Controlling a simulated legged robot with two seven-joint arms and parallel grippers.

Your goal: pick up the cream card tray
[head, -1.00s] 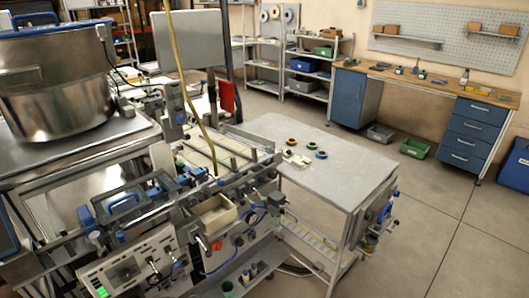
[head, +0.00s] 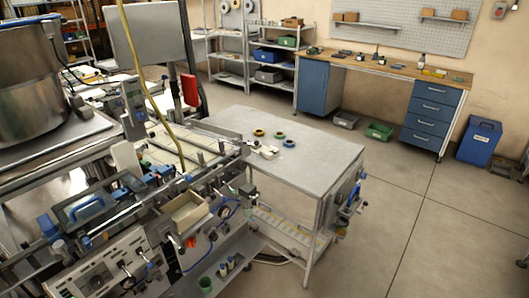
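A small cream object (head: 268,152), which may be the card tray, lies on the grey metal table (head: 310,160). It is too small to make out its shape clearly. A larger open cream bin (head: 187,211) is set in the front of the machine at left. Neither of my grippers is in view.
The machine (head: 130,235) and a steel pot (head: 30,85) fill the left side. A workbench with blue drawers (head: 433,118), a green crate (head: 379,131) and a blue bin (head: 479,139) stand along the wall. The floor right of the table is clear.

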